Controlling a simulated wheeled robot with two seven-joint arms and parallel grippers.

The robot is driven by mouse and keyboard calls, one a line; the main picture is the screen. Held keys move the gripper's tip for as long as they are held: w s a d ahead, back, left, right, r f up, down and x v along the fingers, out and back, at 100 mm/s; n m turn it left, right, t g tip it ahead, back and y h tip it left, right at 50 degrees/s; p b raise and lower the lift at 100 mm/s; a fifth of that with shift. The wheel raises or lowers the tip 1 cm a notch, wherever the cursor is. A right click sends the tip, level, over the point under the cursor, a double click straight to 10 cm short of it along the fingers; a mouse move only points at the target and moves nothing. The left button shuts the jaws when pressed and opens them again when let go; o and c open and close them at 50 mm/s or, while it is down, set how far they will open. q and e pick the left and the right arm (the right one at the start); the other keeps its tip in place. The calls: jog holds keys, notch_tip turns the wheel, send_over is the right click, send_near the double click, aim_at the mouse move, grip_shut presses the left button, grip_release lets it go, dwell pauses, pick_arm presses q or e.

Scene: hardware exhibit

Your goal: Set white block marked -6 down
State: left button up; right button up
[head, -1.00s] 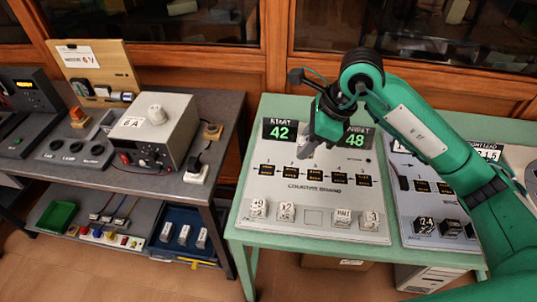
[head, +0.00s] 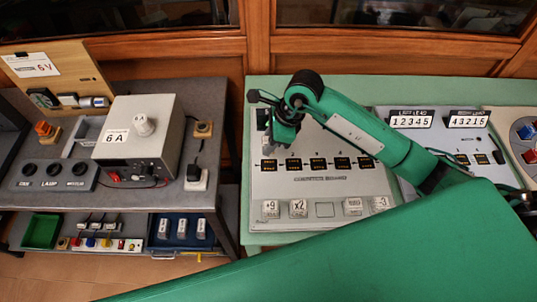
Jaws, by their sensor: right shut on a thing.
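My right gripper (head: 272,146) points down over the left end of the upper row of dark slots (head: 293,165) on the white counter board (head: 285,187). It is shut on the white block, which is mostly hidden by the fingers; its -6 mark cannot be read. I cannot tell whether the block touches the board. In the board's lower row lie white blocks marked +9 (head: 270,209), x2 (head: 298,208) and -3 (head: 380,204), and another block (head: 352,206). An empty square (head: 325,210) lies between them. My left gripper is not in view.
A second board with displays 12345 (head: 411,118) and 43215 (head: 468,119) stands to the right. A grey 6A box (head: 141,137) stands on the grey table at left. My green arm link covers the lower right.

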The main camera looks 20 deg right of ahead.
aim_at(264, 165)
notch_tip(264, 165, down, 8)
jog(key=shift+f+p, duration=0.1)
jog(key=shift+p, duration=0.55)
jog(key=shift+f, duration=0.1)
jog(key=shift+f+b, duration=0.2)
jog(key=shift+b, duration=0.1)
jog(key=o, duration=1)
jog(key=shift+r, duration=0.1)
jog(key=shift+c, duration=0.2)
